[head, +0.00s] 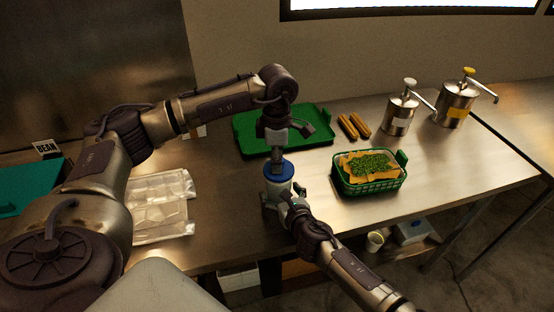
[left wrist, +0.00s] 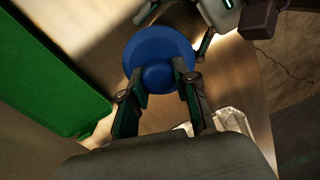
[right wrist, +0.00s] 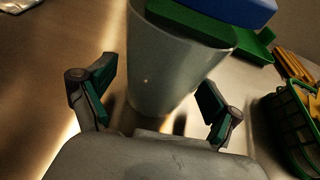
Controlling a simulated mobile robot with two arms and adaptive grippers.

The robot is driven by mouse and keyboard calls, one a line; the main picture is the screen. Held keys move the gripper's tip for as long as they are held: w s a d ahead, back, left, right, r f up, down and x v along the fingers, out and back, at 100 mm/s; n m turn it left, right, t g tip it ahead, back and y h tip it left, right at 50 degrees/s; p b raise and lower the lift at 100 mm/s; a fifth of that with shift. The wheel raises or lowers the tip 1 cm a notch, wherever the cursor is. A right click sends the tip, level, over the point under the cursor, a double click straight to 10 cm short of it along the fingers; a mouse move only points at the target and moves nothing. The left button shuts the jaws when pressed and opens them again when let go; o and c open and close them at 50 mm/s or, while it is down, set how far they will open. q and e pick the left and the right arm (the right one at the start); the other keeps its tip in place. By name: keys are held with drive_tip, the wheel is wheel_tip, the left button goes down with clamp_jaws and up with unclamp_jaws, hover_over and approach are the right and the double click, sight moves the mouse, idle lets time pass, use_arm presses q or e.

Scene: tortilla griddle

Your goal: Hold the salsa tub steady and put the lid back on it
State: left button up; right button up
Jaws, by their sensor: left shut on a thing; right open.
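The salsa tub (head: 271,195), pale and upright, stands near the table's front edge. It fills the middle of the right wrist view (right wrist: 170,75), with a dark green band at its top. The round blue lid (head: 278,172) is above the tub's mouth; its knob (left wrist: 157,74) is between the fingers of my left gripper (left wrist: 155,80), shut on it. In the right wrist view the lid (right wrist: 245,10) is partly cut off at the top; I cannot tell whether it touches the rim. My right gripper (right wrist: 153,98) is open, one finger on each side of the tub.
A green tray (head: 245,145) lies behind the tub. A green basket of food (head: 370,187) stands to the right, with two pump dispensers (head: 400,112) farther back. A clear plastic package (head: 160,205) lies to the left. The table edge is close in front.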

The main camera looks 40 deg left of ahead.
drive_tip(key=shift+f, duration=0.35)
idle(0.5)
drive_tip(key=shift+r, duration=0.2)
idle(0.4)
drive_tip(key=c, duration=0.9)
idle(0.5)
